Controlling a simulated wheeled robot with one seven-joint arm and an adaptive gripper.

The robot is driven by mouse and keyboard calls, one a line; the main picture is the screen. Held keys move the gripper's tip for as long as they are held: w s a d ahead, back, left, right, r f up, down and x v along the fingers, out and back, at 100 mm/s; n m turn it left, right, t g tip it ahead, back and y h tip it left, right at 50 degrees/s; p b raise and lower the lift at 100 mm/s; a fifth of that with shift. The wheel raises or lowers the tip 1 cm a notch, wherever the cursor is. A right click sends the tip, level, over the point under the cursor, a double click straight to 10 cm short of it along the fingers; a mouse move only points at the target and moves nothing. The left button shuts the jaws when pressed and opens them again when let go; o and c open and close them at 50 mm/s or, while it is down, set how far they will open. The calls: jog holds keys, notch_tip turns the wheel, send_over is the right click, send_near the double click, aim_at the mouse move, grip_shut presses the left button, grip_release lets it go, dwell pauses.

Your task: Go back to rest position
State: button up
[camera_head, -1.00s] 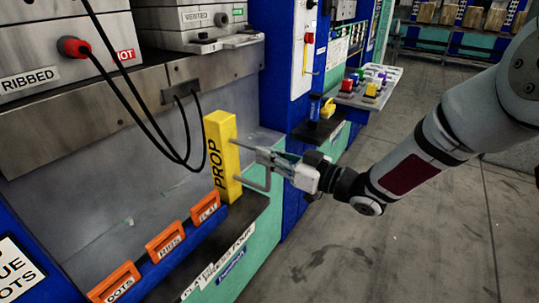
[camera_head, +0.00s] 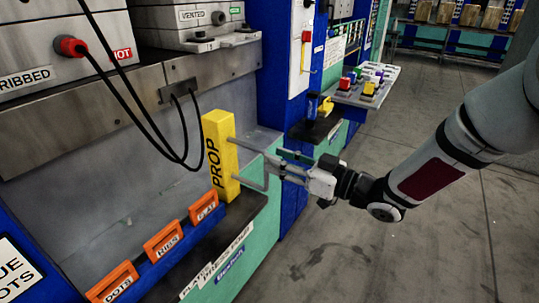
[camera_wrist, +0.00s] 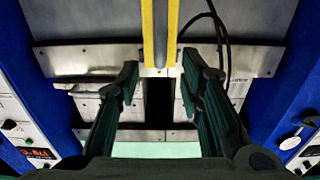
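My gripper (camera_head: 285,168) is in the middle of the head view, to the right of the yellow PROP block (camera_head: 219,150). In the wrist view my gripper (camera_wrist: 158,85) has its two dark fingers spread wide with nothing between them. The PROP block stands upright on the dark ledge, with a grey bar handle (camera_head: 250,184) on its right side. The handle also shows in the wrist view (camera_wrist: 160,30), beyond the fingertips, with yellow on both sides. In the head view the fingers come close to the handle; the exact gap is hard to tell.
Orange tags (camera_head: 165,243) stand in a blue rack at the lower left. Black cables (camera_head: 150,120) hang from the press, left of the block. A shelf (camera_head: 362,92) with coloured pieces is behind my gripper. The grey floor (camera_head: 420,250) at the right is clear.

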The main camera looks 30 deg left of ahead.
jog(key=d, duration=0.8)
jog(key=shift+s, duration=0.25)
jog(key=w+d+r+m+t+h+p, duration=0.35)
jog(key=w+d+r+t+h, duration=0.4)
jog(key=d, duration=0.25)
jog(key=s+d+r+m+t+h+p, duration=0.1)
jog(key=s+d+r+m+h, duration=0.2)
jog(key=d, duration=0.4)
jog(key=s+d+r+m+h+p, duration=0.1)
jog(key=s+d+r+m+h, duration=0.1)
jog(key=d+h, duration=0.3)
jog(key=s+d+r+m+t+h+p, duration=0.1)
jog(key=s+d+r+m+h, duration=0.15)
jog(key=d, duration=0.55)
jog(key=s+d+m+g+p, duration=0.1)
jog(key=s+d+m+g, duration=0.1)
jog(key=s, duration=1.1)
jog(key=s+d+r+m+g+p, duration=0.1)
jog(key=s+m+g, duration=0.3)
jog(key=s, duration=1)
jog(key=shift+s+d+r+p, duration=0.25)
jog(key=shift+d+p, duration=0.3)
jog(key=shift+d, duration=0.1)
